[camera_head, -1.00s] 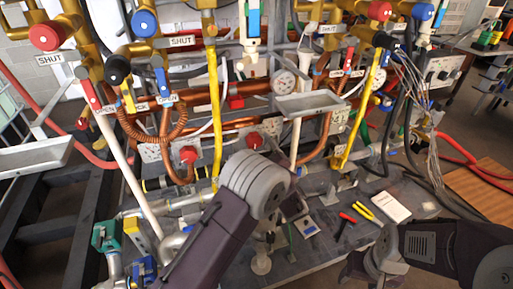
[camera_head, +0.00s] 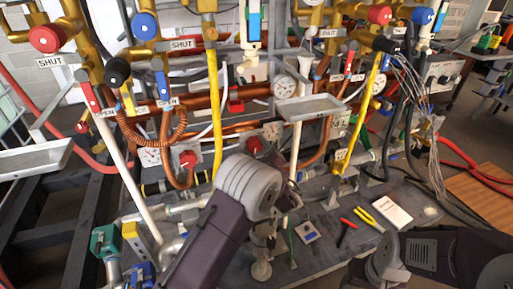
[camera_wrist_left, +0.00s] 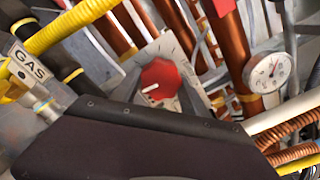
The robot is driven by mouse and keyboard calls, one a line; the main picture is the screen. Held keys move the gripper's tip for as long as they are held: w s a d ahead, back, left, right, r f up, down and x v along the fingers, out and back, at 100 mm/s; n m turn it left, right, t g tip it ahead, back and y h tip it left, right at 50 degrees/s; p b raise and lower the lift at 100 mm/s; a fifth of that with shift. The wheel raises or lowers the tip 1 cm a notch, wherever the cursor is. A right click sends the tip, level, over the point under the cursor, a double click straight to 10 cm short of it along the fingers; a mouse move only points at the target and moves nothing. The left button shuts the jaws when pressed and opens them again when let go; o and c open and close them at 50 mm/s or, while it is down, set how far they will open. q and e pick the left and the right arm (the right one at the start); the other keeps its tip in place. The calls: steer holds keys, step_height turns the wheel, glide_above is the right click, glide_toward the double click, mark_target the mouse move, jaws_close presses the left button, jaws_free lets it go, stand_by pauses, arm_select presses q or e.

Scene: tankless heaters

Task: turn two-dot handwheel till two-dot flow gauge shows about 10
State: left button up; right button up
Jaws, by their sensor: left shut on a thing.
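My left arm comes up from the bottom of the head view. My left gripper (camera_head: 272,228) is mostly hidden beyond the grey wrist joint. A red knob (camera_head: 255,143) on a grey plate shows just above that joint. No two-dot marks can be read. My right gripper is not visible.
Another red knob (camera_head: 188,158) and a gauge (camera_head: 284,87) sit among dense copper and yellow pipes. A metal tray (camera_head: 310,107) juts out above the bench. Pliers (camera_head: 368,216), a red-handled tool (camera_head: 347,224) and a white pad (camera_head: 392,210) lie on the grey bench (camera_head: 325,262).

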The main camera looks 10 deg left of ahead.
arm_select(q)
steer(key=m+p, duration=0.1)
steer(key=m, duration=0.1)
steer(key=shift+r+m+p, duration=0.1)
steer(key=shift+m+p, duration=0.2)
steer(key=shift+a+m+p, duration=0.1)
steer(key=shift+m+p, duration=0.85)
steer(key=shift+m, duration=0.65)
steer(key=shift+f, duration=0.2)
steer(key=o, duration=1.4)
steer(key=shift+c, duration=0.2)
